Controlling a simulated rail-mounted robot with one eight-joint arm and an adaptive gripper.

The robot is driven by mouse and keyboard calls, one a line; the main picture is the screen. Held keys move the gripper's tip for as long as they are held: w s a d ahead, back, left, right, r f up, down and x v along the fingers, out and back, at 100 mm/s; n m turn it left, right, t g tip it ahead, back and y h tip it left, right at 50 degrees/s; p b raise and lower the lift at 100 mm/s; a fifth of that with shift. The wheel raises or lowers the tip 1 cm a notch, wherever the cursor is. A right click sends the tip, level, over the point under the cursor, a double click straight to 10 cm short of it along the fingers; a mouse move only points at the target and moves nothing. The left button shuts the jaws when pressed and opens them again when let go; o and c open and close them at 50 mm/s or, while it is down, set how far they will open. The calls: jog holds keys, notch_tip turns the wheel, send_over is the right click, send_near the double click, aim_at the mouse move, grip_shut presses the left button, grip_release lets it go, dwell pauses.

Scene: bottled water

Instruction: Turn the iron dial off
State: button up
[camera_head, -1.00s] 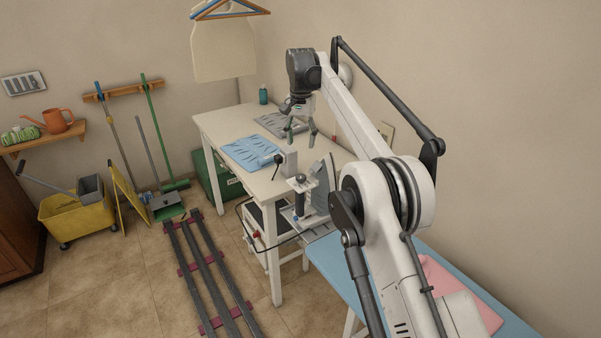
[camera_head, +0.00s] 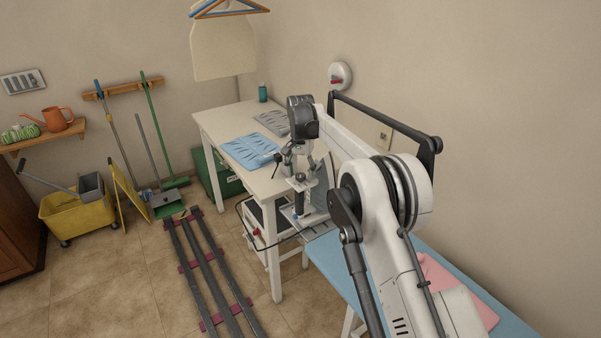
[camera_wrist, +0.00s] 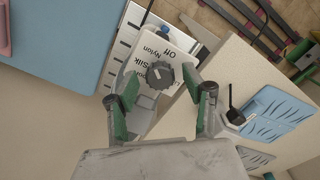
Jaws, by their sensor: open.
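The iron (camera_head: 322,196) stands near the front end of the white table, partly hidden by my arm and gripper. In the wrist view, its dark ridged dial (camera_wrist: 160,75) sits on a pale face printed with "Off", "Nylon" and "Silk". My gripper (camera_wrist: 160,82) is open, with one green-padded finger on each side of the dial. I cannot tell whether either finger touches it. In the head view, my gripper (camera_head: 302,163) hangs over the top of the iron.
A blue ironing board (camera_head: 335,262) with pink cloth (camera_head: 440,285) lies at the front right. A wall-mounted round fixture (camera_head: 340,75) is behind my arm. Dark rails (camera_head: 210,270) run along the floor.

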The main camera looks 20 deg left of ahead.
jog(key=shift+f, duration=0.1)
jog(key=c, duration=1.1)
jog(key=shift+c, duration=0.2)
jog(key=m+b, duration=0.3)
jog(key=shift+f+m, duration=0.15)
jog(key=shift+m, duration=0.15)
jog(key=m+b, duration=0.2)
jog(key=m, duration=0.4)
jog(key=shift+b, duration=0.3)
jog(key=shift+m, duration=0.4)
jog(key=o, duration=1.1)
